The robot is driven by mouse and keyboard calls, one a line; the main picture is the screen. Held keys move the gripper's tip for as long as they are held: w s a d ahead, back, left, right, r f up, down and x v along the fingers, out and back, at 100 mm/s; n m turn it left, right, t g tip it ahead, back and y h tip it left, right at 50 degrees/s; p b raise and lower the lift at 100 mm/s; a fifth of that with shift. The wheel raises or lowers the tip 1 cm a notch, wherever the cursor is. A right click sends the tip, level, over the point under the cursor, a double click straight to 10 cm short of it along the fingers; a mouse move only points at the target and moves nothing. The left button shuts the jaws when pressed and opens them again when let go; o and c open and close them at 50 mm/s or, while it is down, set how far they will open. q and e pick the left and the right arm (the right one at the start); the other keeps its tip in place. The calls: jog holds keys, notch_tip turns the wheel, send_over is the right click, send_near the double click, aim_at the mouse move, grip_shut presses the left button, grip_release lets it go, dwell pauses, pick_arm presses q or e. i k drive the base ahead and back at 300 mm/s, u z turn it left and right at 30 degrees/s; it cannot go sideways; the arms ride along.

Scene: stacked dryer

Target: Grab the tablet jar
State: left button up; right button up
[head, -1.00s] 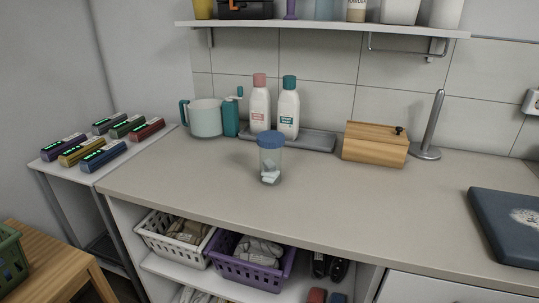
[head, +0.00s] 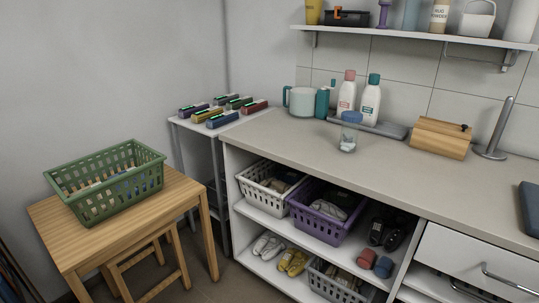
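The tablet jar (head: 348,138) is a small clear jar with a blue lid and pale tablets in its bottom. It stands upright on the beige countertop (head: 400,167), near its back left part, in front of a grey tray (head: 392,131). Nothing blocks my sight of it. Neither of my grippers shows in the head view.
A wall shelf (head: 420,37) hangs above. A green basket (head: 107,183) sits on a wooden table at left. The counter's front is clear.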

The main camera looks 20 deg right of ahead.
aim_at(349, 134)
jog(key=u, duration=1.6)
jog(key=i, duration=0.25)
jog(key=z, duration=1)
jog(key=i, duration=1.5)
jog(key=z, duration=0.95)
